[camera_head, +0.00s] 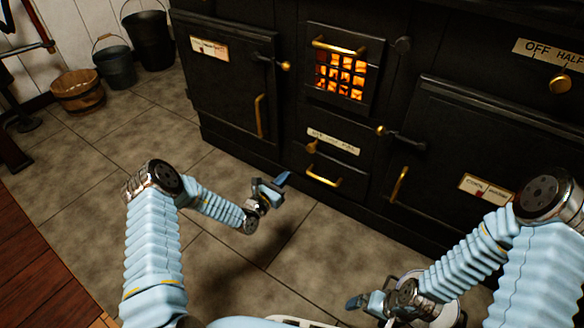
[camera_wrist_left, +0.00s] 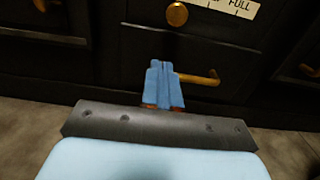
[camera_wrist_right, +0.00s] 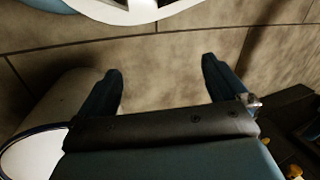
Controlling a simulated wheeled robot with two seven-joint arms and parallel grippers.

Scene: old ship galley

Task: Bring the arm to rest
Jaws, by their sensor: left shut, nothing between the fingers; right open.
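My left gripper (camera_head: 273,188) is in front of the black stove (camera_head: 240,135), above the tiled floor. In the left wrist view its blue fingers (camera_wrist_left: 163,84) are pressed together with nothing between them, and a brass handle shows behind them. My right gripper (camera_head: 366,303) is low at the bottom right of the head view. In the right wrist view its two fingers (camera_wrist_right: 165,90) are wide apart, with only floor tiles between them. Both arms are bent forward from my body.
A lit firebox (camera_head: 340,76) glows in the stove's middle. Brass handles (camera_head: 322,177) jut from its doors. Two dark buckets (camera_head: 115,66) and a wooden tub (camera_head: 78,92) stand at the back left. The floor (camera_head: 80,185) at left is clear. A white-rimmed round object (camera_head: 447,312) is near my right gripper.

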